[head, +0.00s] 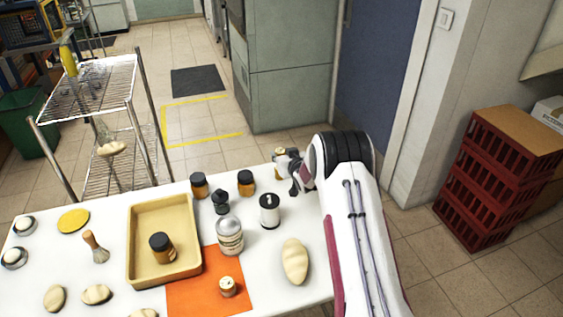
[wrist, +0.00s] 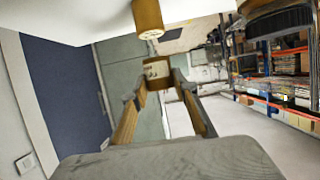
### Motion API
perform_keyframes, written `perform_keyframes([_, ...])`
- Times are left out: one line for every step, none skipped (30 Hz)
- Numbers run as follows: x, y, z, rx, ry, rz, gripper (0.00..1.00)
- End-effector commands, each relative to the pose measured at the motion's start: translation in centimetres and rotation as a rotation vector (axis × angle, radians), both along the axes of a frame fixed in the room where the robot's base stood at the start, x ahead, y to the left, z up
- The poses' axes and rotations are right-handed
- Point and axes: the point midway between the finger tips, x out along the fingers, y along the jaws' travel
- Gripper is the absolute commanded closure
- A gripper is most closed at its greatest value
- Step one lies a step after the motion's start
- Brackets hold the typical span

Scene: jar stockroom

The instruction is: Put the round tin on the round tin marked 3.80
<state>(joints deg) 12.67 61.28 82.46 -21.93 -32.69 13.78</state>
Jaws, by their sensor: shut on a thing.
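In the head view my gripper (head: 287,163) is at the back right corner of the table. In the wrist view its fingers (wrist: 160,84) are shut on a small tan round tin (wrist: 157,70), with faint marks on its side too blurred to read. The held tin shows only partly in the head view (head: 279,154), beside the fingers. Another small round tin (head: 228,287) with a light top and a label stands on the orange mat (head: 190,297); its print is too small to read. A tan cylinder (wrist: 147,15) with a pale end is close to the held tin in the wrist view.
Two dark-lidded jars (head: 246,184) (head: 199,186), a dark small jar (head: 221,202), a white canister (head: 269,211) and a tall can (head: 230,236) stand between gripper and mat. A tan tray (head: 134,240) holds another jar. A pale loaf-like object (head: 295,262) lies right of the mat.

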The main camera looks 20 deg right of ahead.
Motion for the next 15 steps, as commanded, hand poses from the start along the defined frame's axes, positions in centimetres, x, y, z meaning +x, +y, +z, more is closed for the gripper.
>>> perform_keyframes([0.0, 0.0, -0.5, 0.000, 0.002, 0.000, 0.93])
perform_keyframes([0.0, 0.0, -0.8, 0.001, 0.002, 0.000, 0.93])
perform_keyframes([0.0, 0.0, -1.2, 0.001, 0.002, 0.000, 0.93])
perform_keyframes([0.0, 0.0, -1.6, 0.001, 0.002, 0.000, 0.93])
perform_keyframes([0.0, 0.0, -1.9, 0.001, 0.002, 0.000, 0.93])
perform_keyframes([0.0, 0.0, -2.2, 0.001, 0.001, 0.000, 0.93])
perform_keyframes([0.0, 0.0, -2.4, 0.001, 0.001, 0.000, 0.93])
perform_keyframes([0.0, 0.0, -2.6, 0.001, 0.000, -0.001, 0.93])
perform_keyframes([0.0, 0.0, -2.9, 0.001, 0.000, -0.001, 0.93])
perform_keyframes([0.0, 0.0, -3.0, 0.001, 0.000, -0.001, 0.93])
perform_keyframes([0.0, 0.0, -3.1, 0.001, 0.000, -0.001, 0.93])
perform_keyframes([0.0, 0.0, -3.1, 0.001, -0.001, -0.001, 0.93])
perform_keyframes([0.0, 0.0, -3.2, 0.000, -0.001, -0.001, 0.93])
perform_keyframes([0.0, 0.0, -3.2, 0.000, -0.001, -0.001, 0.93])
perform_keyframes([0.0, 0.0, -3.1, 0.000, -0.001, -0.001, 0.93])
